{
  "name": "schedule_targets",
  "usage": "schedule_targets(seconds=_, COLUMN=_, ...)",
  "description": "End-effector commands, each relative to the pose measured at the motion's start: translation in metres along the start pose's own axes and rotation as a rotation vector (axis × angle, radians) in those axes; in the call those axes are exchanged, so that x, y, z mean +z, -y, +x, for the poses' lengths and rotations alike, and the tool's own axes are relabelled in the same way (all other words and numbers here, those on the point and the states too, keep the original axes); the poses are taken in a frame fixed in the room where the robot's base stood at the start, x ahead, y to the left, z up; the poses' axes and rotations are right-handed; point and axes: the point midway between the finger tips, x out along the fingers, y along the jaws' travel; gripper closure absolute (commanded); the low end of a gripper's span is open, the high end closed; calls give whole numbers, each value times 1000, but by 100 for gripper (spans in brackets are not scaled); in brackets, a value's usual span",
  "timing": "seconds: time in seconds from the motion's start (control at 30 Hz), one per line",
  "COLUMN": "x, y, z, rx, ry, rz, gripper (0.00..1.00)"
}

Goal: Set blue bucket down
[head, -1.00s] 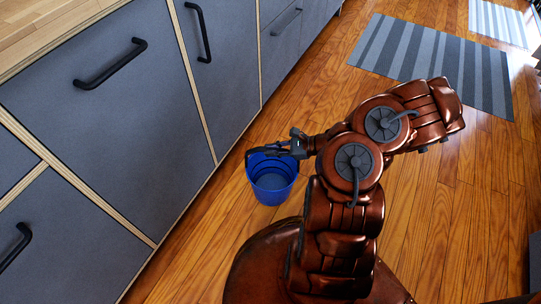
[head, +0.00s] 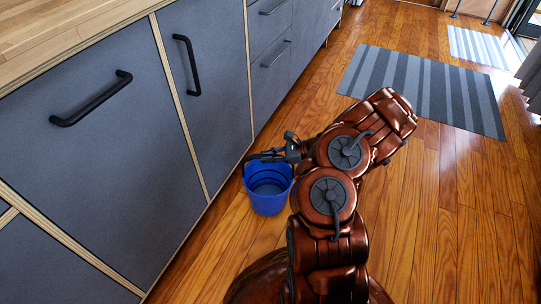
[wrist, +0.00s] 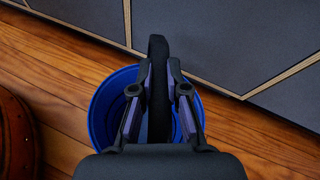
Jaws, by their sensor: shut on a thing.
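The blue bucket (head: 268,195) is upright beside the grey cabinet fronts, low over the wooden floor. Whether its base touches the floor I cannot tell. My gripper (head: 268,155) is at the bucket's top, shut on its rim or handle. In the wrist view the bucket (wrist: 103,118) shows from above, with my gripper (wrist: 158,88) closed over its middle on a dark upright piece, perhaps the handle. My gripper hides much of the bucket's inside there.
Grey cabinets (head: 95,150) with black handles run along the left. The wooden floor (head: 440,210) is clear to the right. A striped grey rug (head: 425,90) lies farther off, with a paler rug (head: 476,47) beyond it.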

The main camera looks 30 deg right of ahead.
Motion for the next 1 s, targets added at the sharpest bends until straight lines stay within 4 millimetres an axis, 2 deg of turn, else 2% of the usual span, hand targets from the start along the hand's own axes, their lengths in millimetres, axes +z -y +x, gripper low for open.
schedule_targets(seconds=0.23, x=-12, y=34, z=1, rx=2, ry=-1, rz=-7, gripper=100)
schedule_targets(seconds=0.5, x=-18, y=54, z=0, rx=1, ry=0, rz=-4, gripper=100)
schedule_targets(seconds=0.67, x=-21, y=55, z=2, rx=1, ry=2, rz=-3, gripper=100)
schedule_targets(seconds=0.9, x=-46, y=50, z=12, rx=2, ry=2, rz=-2, gripper=100)
schedule_targets(seconds=1.0, x=-50, y=49, z=14, rx=1, ry=2, rz=-2, gripper=100)
